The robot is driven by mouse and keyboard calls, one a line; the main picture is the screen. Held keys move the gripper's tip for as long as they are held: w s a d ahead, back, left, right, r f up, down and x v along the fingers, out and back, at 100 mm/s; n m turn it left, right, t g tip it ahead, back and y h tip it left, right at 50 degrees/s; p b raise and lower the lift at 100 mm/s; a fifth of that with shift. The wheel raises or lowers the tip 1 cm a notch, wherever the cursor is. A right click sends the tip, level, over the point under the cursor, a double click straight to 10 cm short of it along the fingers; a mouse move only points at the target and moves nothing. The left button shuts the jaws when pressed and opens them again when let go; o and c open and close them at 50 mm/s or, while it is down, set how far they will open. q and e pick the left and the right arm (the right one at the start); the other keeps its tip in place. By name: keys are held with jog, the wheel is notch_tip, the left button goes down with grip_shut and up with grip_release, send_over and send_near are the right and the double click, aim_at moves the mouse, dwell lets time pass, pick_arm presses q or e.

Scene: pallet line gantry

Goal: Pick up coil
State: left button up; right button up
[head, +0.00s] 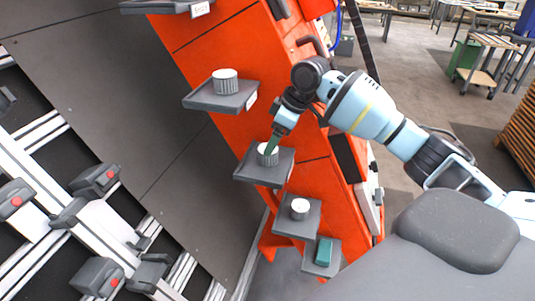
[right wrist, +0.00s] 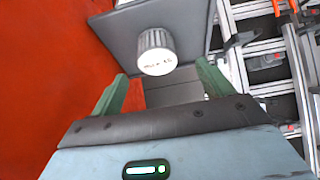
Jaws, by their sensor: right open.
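A short white-grey ribbed cylinder, which looks like the coil (head: 268,158), stands upright on a small dark shelf (head: 252,173) on the orange upright. My right gripper (head: 271,148) reaches down to it from the upper right, its green fingers at the cylinder's top. In the right wrist view the coil (right wrist: 156,52) shows its white top, with lettering too small to read. The right gripper (right wrist: 158,82) is open there, with its two green fingers spread and the coil just beyond the tips, between their lines. Nothing is held. My left gripper is not in view.
A similar ribbed cylinder (head: 225,82) stands on a higher shelf (head: 200,101). A smaller white-topped one (head: 300,208) and a green block (head: 324,251) sit on lower shelves. The orange upright (head: 225,45) rises close behind. White rails with dark blocks (head: 97,178) lie at left.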

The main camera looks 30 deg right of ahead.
jog(key=shift+x, duration=0.85)
jog(key=x, duration=0.4)
jog(key=shift+w+f, duration=0.25)
jog(key=shift+f, duration=0.1)
jog(key=shift+d, duration=0.1)
jog(key=c, duration=1.2)
jog(key=shift+c, duration=0.3)
jog(key=shift+r, duration=0.15)
